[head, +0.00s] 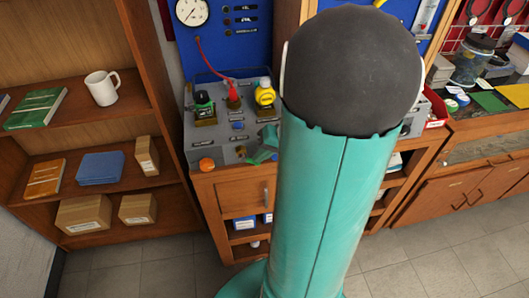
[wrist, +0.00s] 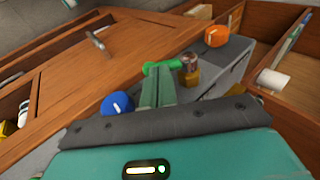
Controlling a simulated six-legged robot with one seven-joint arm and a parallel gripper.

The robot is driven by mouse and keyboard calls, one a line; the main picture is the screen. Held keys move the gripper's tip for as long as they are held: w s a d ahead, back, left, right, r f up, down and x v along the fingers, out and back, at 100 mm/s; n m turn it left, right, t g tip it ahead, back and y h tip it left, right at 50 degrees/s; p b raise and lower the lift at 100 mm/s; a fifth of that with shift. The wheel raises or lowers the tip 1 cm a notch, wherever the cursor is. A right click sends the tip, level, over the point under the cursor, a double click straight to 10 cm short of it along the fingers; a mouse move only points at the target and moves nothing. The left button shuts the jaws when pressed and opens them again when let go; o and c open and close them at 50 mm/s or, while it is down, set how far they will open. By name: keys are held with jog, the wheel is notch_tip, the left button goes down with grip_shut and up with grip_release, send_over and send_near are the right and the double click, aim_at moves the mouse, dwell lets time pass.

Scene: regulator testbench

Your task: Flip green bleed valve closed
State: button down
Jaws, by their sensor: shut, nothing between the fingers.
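The green bleed valve's bright green lever (wrist: 163,66) shows in the wrist view, beside a metal and brass valve body (wrist: 190,70). My gripper (wrist: 154,82) has its two teal fingers together and empty. In the head view my gripper (head: 258,156) is low over the front of the grey panel (head: 200,150), partly behind my arm.
An orange knob (wrist: 216,36) and a blue knob (wrist: 117,104) flank the valve. A wooden shelf (head: 130,60) stands left; the floor in front is clear.

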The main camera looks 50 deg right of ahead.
notch_tip(320, 180, down, 2)
jog(key=shift+t+y, duration=0.8)
jog(key=shift+y, duration=0.2)
